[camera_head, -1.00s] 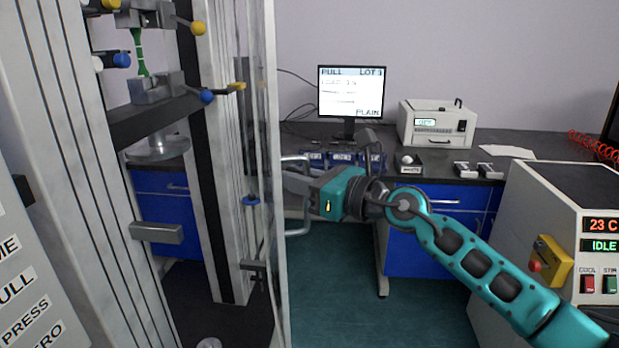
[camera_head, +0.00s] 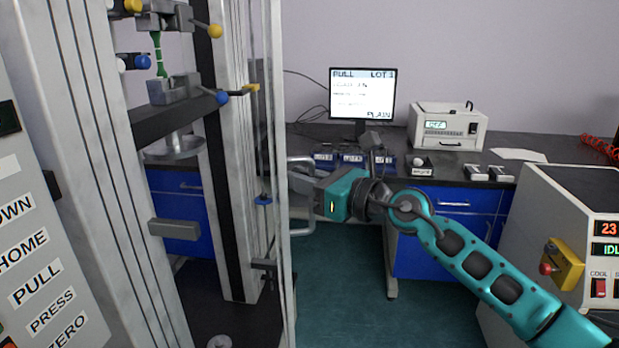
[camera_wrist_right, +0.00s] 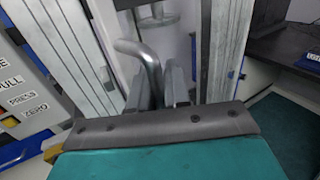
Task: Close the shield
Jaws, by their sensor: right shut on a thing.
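The clear shield (camera_head: 282,120) stands nearly edge-on beside the right column of the testing machine, with a pale frame edge. The machine's front, to its left, is uncovered. A grey bar handle (camera_head: 300,160) juts from the shield's right side; it also shows as a bent metal bar in the wrist view (camera_wrist_right: 150,68). My right gripper (camera_head: 302,184) reaches in from the right and is shut on the handle; its fingers (camera_wrist_right: 176,86) sit by the bar in the wrist view. The exact finger contact is partly hidden. My left gripper is not in view.
A green specimen (camera_head: 158,55) hangs between clamps in the machine. A button panel (camera_head: 35,250) stands at the left. A bench with a monitor (camera_head: 362,95) is behind, and a white instrument (camera_head: 570,230) is at the right. Open floor (camera_head: 350,285) lies below my right arm.

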